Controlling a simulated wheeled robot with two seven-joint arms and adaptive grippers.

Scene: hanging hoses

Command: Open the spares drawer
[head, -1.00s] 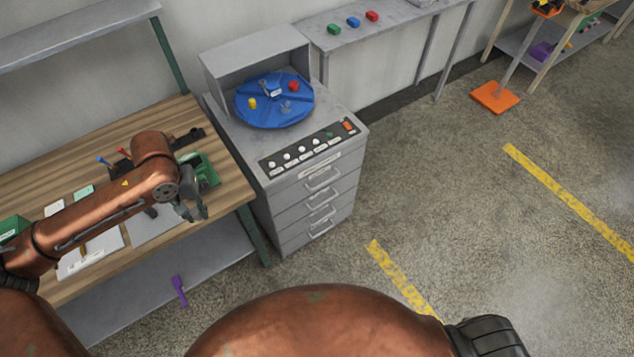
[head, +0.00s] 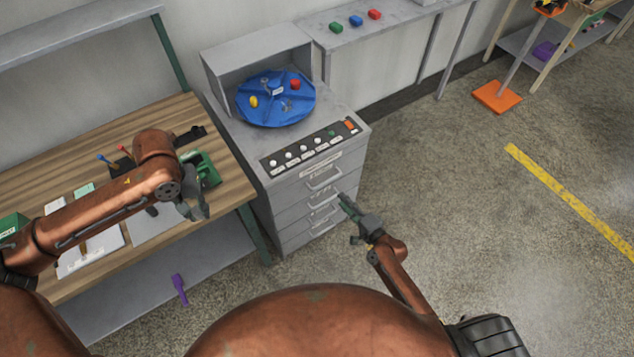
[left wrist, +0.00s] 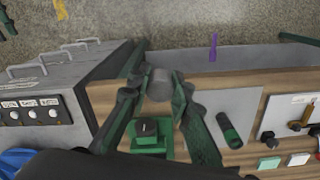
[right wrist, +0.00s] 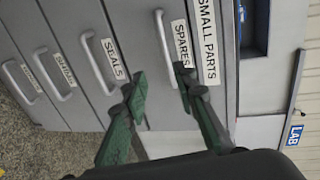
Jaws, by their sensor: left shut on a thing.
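The spares drawer (right wrist: 148,20) is the top one in the grey cabinet, below the "SMALL PARTS" label. It looks closed, and it also shows in the head view (head: 290,192). Its bar handle (right wrist: 163,45) stands out from the front, beside the "SPARES" label. My right gripper (right wrist: 161,82) is open and empty in front of the drawers. In the right wrist view its fingertips lie on either side of the lower end of that handle; I cannot tell the remaining gap. My left gripper (head: 192,207) is shut on a grey cylinder (left wrist: 160,84) over the workbench's front edge.
The "SEALS" drawer (right wrist: 91,20) and other closed drawers lie below. A blue turntable (head: 275,100) and a button panel (head: 310,146) are on the cabinet top. The wooden workbench (head: 100,150) adjoins it at left. The floor (head: 450,220) to the right is free.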

